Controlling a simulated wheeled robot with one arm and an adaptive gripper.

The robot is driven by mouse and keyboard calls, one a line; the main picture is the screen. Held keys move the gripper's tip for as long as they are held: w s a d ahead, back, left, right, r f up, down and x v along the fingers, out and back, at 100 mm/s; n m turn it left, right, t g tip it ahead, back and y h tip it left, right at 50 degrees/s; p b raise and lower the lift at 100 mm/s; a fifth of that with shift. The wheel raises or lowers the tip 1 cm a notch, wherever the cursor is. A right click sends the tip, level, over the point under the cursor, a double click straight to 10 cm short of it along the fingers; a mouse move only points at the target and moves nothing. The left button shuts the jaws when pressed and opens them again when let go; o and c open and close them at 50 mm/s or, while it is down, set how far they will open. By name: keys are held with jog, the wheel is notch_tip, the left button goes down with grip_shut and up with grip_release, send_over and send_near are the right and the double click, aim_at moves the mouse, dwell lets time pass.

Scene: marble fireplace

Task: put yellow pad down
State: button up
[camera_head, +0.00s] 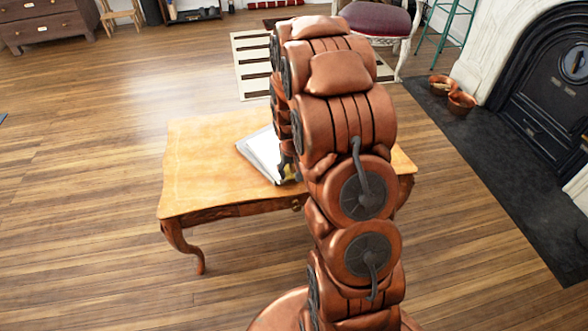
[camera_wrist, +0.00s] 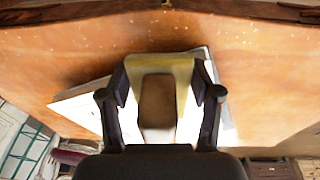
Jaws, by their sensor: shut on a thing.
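The yellow pad (camera_wrist: 160,64) is between the two dark fingers of my gripper (camera_wrist: 162,90) in the wrist view. The gripper is shut on it. A brown patch shows in the middle of the pad's near side. In the head view a small bit of the yellow pad (camera_head: 290,171) shows beside my arm, over the wooden table (camera_head: 200,165); my arm hides most of it. A white flat stack, like paper or a book (camera_head: 260,154), lies on the tabletop under or beside the pad. I cannot tell whether the pad touches it.
The left part of the tabletop is bare. A chair with a dark red seat (camera_head: 378,20) stands behind the table. A striped rug (camera_head: 252,68) lies on the floor there. A black fireplace (camera_head: 545,80) with a dark hearth (camera_head: 490,165) is at right. The floor at left is clear.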

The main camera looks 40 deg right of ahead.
jog(key=shift+f, duration=0.35)
jog(key=o, duration=1.5)
jog(key=shift+o, duration=0.9)
jog(key=shift+r, duration=0.1)
